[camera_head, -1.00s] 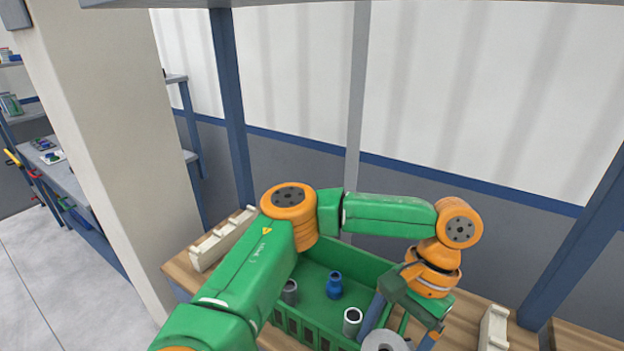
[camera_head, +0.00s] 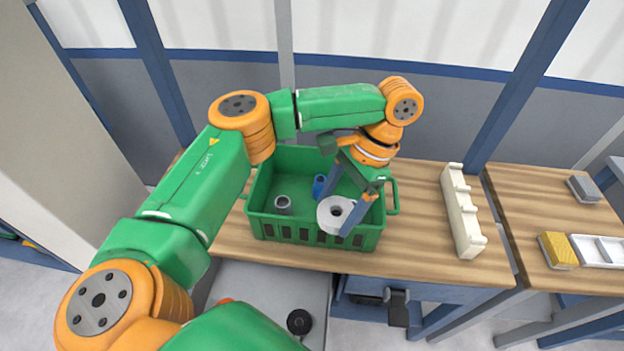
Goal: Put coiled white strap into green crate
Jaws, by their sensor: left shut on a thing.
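The coiled white strap (camera_head: 327,222) is a pale ring with a dark centre hole. My left gripper (camera_head: 346,197) points down and is shut on it. The strap shows over the front right part of the green crate (camera_head: 268,225), overlapping its front rim in the picture; I cannot tell how high it is. The crate stands on the wooden table with slatted sides. Inside it a grey hollow cylinder (camera_head: 283,206) stands at the left and a blue part (camera_head: 320,184) near the middle. The gripper and strap hide the crate's right part. My right gripper is not in view.
A cream notched rack (camera_head: 461,212) stands on the table (camera_head: 421,240) right of the crate, with bare wood between. On a second table at right lie a yellow-topped block (camera_head: 557,250), a white tray (camera_head: 604,252) and a grey block (camera_head: 584,188). A blue post rises behind.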

